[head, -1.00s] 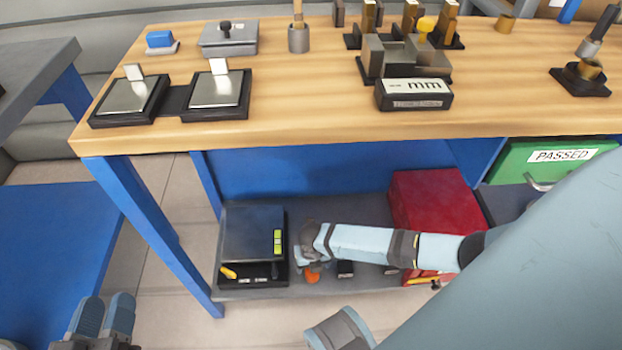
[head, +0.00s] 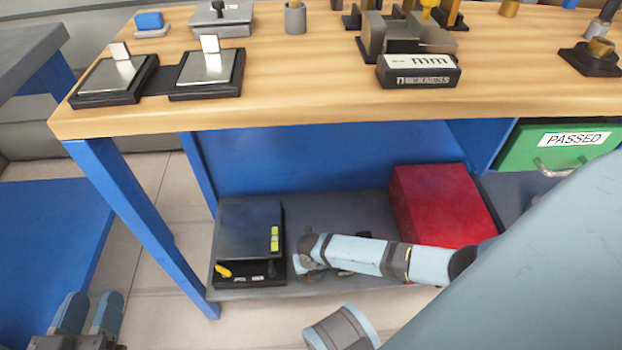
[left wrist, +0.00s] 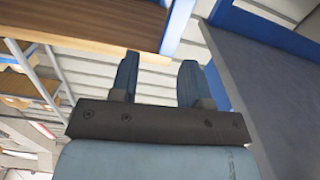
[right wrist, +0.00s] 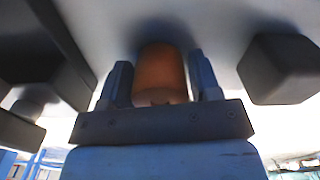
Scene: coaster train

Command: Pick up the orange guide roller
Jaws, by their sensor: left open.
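The orange guide roller (right wrist: 160,72) stands between the two fingers of my right gripper (right wrist: 160,82) in the right wrist view. The fingers are open on either side of it, with only narrow gaps; contact is hard to judge. In the head view my right gripper (head: 303,262) is low over the lower shelf, beside the black case, and its wrist hides the roller. My left gripper (head: 88,318) is open and empty at the bottom left of the head view. Its two fingers (left wrist: 158,82) also show apart in the left wrist view.
Dark blocks (right wrist: 280,68) stand near the roller on the lower shelf (head: 345,205). A black case (head: 250,230) is left of my right gripper and a red box (head: 440,205) right of it. The wooden tabletop (head: 300,105) is overhead.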

